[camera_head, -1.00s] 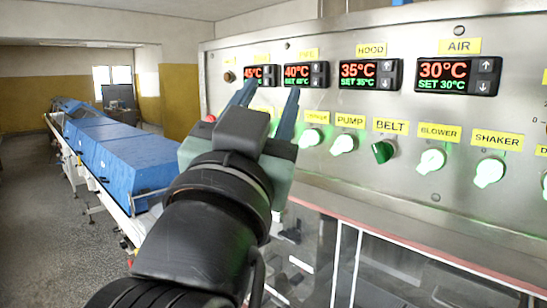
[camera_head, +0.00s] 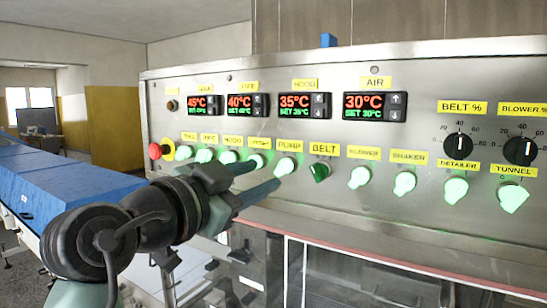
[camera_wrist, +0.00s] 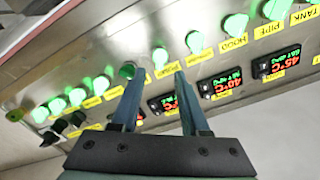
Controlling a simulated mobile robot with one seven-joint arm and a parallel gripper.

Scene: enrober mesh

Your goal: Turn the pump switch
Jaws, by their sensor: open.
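The pump switch (camera_head: 285,166) is a round, green-lit knob under the yellow PUMP label (camera_head: 289,146) on the steel control panel. In the wrist view the pump switch (camera_wrist: 160,57) shows between and just beyond the fingertips, beside the dark green belt knob (camera_wrist: 128,70). My gripper (camera_head: 267,175) is open and empty in front of the panel, its fingers pointing at the pump switch. In the wrist view my gripper (camera_wrist: 158,72) has its left fingertip overlapping the belt knob's lower edge. I cannot tell whether either finger touches the panel.
Other lit knobs flank the pump switch, such as the blower knob (camera_head: 360,177) and shaker knob (camera_head: 404,183). A red emergency button (camera_head: 155,151) is at the panel's left. Temperature displays (camera_head: 305,105) sit above. Glass-fronted doors (camera_head: 340,275) lie below.

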